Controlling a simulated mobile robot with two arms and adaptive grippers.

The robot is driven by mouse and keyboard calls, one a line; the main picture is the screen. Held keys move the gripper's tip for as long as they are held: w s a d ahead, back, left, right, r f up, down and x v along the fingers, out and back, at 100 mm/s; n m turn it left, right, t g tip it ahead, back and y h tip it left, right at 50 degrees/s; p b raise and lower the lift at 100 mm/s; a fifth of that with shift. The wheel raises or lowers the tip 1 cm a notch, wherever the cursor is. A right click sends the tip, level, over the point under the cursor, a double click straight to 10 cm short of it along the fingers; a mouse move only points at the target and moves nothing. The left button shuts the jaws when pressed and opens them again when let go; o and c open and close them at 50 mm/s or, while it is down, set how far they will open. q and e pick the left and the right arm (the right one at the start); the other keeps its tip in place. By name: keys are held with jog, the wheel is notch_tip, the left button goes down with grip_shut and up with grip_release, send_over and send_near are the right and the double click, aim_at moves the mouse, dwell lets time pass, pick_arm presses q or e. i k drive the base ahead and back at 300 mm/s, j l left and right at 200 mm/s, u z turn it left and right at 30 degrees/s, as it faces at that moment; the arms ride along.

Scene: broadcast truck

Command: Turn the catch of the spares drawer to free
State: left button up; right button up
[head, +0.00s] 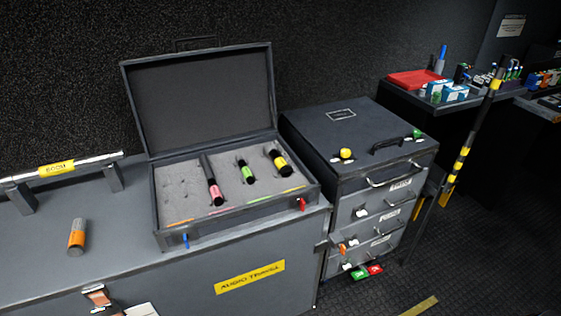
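A dark drawer unit (312,160) stands right of centre, with several drawers stacked in its front. The top drawer front (385,188) has a metal bar handle and a white label. The drawer fronts below also carry white labels, too small to read, so I cannot tell which one is the spares drawer. Small white fittings (361,213) sit at the left of the fronts, one beside an orange piece (342,249). I cannot tell which way any catch is turned. Neither of my grippers is in view.
An open case (157,208) with dark cylinders in foam stands on the audio trunk (200,286). A loose orange-banded cylinder (77,237) lies left. Red and green tags (373,269) hang low by the drawers. A yellow-black pole (462,155) leans right of the unit.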

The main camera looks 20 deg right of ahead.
aim_at(362, 251)
jog(key=z, duration=1.5)
jog(key=u, duration=0.4)
jog(key=i+l+u, duration=0.1)
jog(key=l+u, duration=0.25)
jog(key=l, duration=0.15)
jog(key=l+u, duration=0.3)
jog(key=l, duration=0.25)
jog(key=l+u, duration=0.35)
jog(key=l, duration=0.25)
jog(key=i, duration=0.05)
